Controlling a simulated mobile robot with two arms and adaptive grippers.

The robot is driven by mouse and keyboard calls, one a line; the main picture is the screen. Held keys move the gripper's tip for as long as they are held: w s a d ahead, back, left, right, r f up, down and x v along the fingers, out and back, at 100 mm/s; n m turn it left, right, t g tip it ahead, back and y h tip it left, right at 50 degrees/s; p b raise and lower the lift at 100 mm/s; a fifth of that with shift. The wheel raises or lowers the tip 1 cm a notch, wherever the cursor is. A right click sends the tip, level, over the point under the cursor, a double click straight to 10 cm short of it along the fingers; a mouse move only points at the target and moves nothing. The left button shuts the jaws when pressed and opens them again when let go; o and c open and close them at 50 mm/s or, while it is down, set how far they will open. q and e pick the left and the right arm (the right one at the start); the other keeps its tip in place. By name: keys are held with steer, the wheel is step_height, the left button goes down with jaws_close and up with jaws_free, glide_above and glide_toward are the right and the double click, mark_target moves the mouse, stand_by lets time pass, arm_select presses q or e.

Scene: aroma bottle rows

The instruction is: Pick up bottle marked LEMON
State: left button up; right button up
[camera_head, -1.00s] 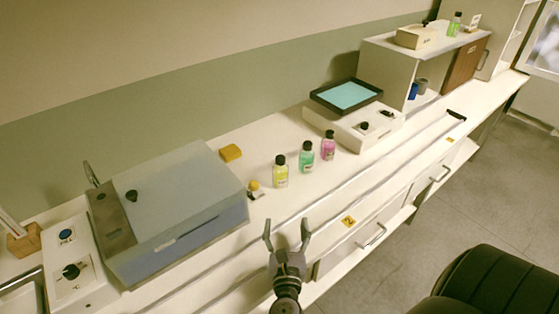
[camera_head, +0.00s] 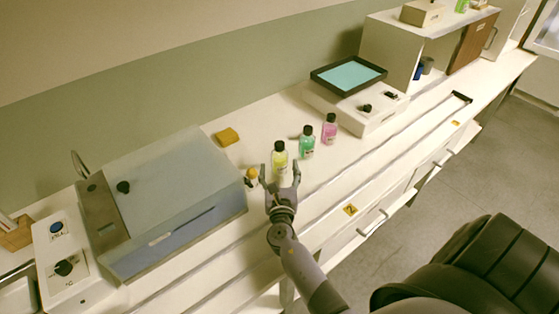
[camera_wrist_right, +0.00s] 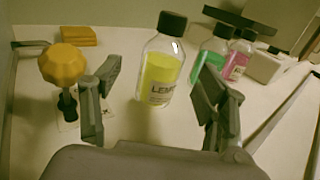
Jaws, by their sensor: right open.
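The LEMON bottle (camera_head: 279,158) holds yellow liquid and has a black cap. It stands upright on the bench at the left end of a row of bottles. In the right wrist view the bottle (camera_wrist_right: 161,72) shows a label that starts with "LEM". My right gripper (camera_head: 282,172) is open, its fingers pointing at the bottle. In the right wrist view the gripper (camera_wrist_right: 152,97) has a finger on either side of the bottle's lower part, with gaps to both; the bottle appears just beyond or between the tips. My left gripper is not in view.
A green bottle (camera_head: 307,142) and a pink bottle (camera_head: 329,129) stand to the right. A yellow-knobbed item (camera_head: 251,175) is close on the left, beside a grey-lidded box (camera_head: 175,195). A yellow sponge-like block (camera_head: 227,136) lies behind. A device with a dark tray (camera_head: 348,75) is farther right.

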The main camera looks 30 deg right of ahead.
mark_target(280, 161)
steer(key=shift+w+d, duration=0.15)
steer(key=shift+w, duration=0.05)
steer(key=shift+w+d+r, duration=0.1)
steer(key=shift+w+d, duration=0.1)
steer(key=shift+w, duration=0.1)
steer(key=x, duration=0.3)
steer(key=shift+w+d+r, duration=0.15)
steer(key=shift+d+r, duration=0.1)
steer(key=shift+d, duration=0.05)
steer(key=shift+w+d, duration=0.2)
steer(key=shift+w, duration=0.2)
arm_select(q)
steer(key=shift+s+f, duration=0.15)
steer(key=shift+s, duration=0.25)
arm_select(e)
steer(key=shift+s, duration=0.1)
steer(key=shift+c, duration=0.6)
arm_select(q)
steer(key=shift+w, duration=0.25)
arm_select(e)
steer(key=shift+r, duration=0.1)
steer(key=c, duration=1.3)
